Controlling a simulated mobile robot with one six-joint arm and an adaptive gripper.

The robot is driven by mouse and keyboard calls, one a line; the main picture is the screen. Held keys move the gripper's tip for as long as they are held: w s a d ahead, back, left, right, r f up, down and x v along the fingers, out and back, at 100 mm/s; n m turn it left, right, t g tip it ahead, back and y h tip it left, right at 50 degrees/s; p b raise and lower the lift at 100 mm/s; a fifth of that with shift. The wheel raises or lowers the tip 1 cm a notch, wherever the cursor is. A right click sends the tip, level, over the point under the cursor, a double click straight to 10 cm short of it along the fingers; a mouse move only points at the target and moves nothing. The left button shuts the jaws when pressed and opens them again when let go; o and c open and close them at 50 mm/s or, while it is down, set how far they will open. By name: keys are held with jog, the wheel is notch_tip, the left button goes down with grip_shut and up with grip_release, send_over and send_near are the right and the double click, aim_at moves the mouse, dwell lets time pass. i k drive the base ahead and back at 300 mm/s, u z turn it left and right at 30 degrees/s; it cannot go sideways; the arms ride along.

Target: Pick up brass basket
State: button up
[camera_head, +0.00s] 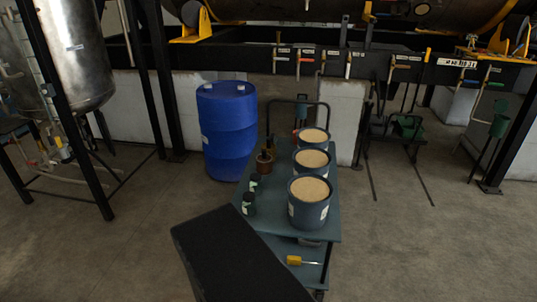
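A small brownish, brass-toned vessel (265,162) stands upright on the top shelf of a teal cart (262,219), toward its far left side. It may be the brass basket; it is too small here to be sure. A dark part rises just behind it. Nothing is seen touching it from my side. My gripper is not in view.
Three grey-blue buckets of tan grains (308,206) line the cart's right side. Dark green-capped jars (249,204) stand at its left. A yellow-handled tool (294,260) lies on the lower shelf. A blue drum (227,130) stands behind left. Floor at right is clear.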

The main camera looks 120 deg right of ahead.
aim_at(271, 148)
jog(key=u, duration=0.8)
jog(key=k, duration=0.1)
jog(key=z, duration=3.15)
jog(key=k, duration=0.15)
jog(key=z, duration=1.3)
jog(key=i, duration=0.6)
jog(key=u, duration=0.1)
